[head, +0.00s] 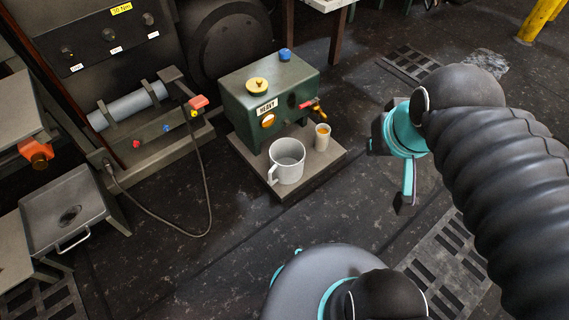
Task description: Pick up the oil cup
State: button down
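A small pale cup (322,137) with amber contents stands upright on a low grey platform (333,157), under a red-handled tap on a green box. A larger light-grey mug (287,162) with a handle stands upright to its left, nearer the platform's front corner; it looks empty. Which of the two is the oil cup is not marked. My gripper (390,174) is to the right of both, apart from them. Its teal fingers are spread with nothing seen between them. My arm partly covers the gripper's back.
The green box (268,95) marked HEAVY has yellow and blue caps on top. A dark machine with a grey roller (128,105) stands left, its cable (205,190) hanging to the floor. A metal tray (68,212) is at lower left. Floor grates lie at right; floor before the platform is clear.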

aim_at(322, 130)
jog(key=z, duration=2.9)
jog(key=k, duration=1.75)
jog(key=u, duration=1.85)
jog(key=i, duration=0.5)
jog(key=z, duration=0.05)
